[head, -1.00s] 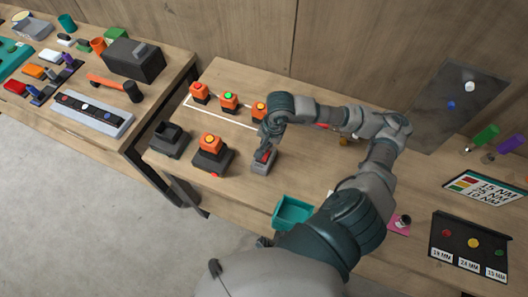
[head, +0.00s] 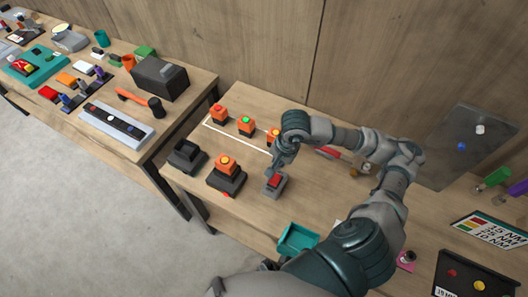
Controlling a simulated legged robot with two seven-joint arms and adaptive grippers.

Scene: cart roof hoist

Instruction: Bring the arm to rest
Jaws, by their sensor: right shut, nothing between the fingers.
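My right arm comes in from the bottom right and bends over the table. My right gripper (head: 275,168) is shut and empty, just behind a grey block with a red top (head: 274,183). Whether its fingertips touch the block is hard to tell. My left arm and gripper are not in view.
Orange blocks with coloured buttons, such as the green one (head: 246,126), stand behind the gripper. An orange block on a black base (head: 226,176) and an empty black base (head: 187,157) stand left. A teal bin (head: 298,239) lies in front. Bare tabletop (head: 235,210) lies between.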

